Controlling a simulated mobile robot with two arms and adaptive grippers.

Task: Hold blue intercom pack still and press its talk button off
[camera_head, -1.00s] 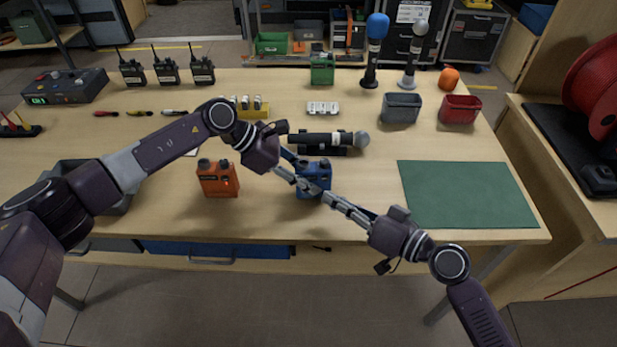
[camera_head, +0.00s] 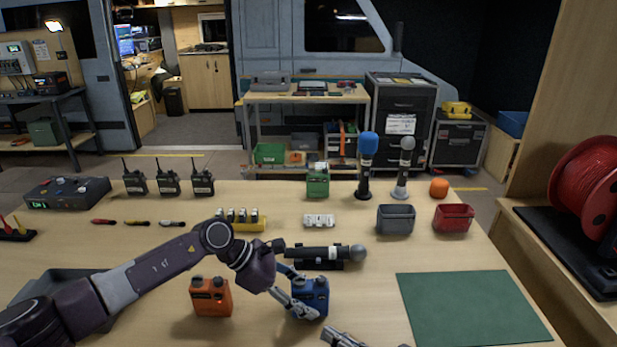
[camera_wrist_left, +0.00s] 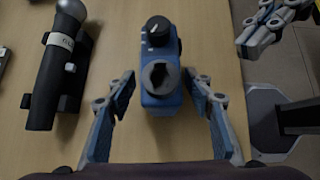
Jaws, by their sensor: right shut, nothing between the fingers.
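The blue intercom pack (camera_head: 321,289) stands on the table in front of a microphone. My left gripper (camera_head: 308,297) is at it, a finger in front of its near side. In the left wrist view, a round dark knob and a dark round opening show on the pack (camera_wrist_left: 160,103). My right gripper (camera_head: 343,339) is shut and empty, apart from the pack, cut off by the bottom edge. It also shows at upper right in the left wrist view (camera_wrist_left: 262,26). The talk button's state cannot be made out.
An orange pack (camera_head: 211,297) stands left of the blue one. The black microphone (camera_head: 318,253) lies in a holder behind it. A green mat (camera_head: 470,308) is at right. Grey (camera_head: 396,219) and red (camera_head: 454,218) bins stand behind the mat.

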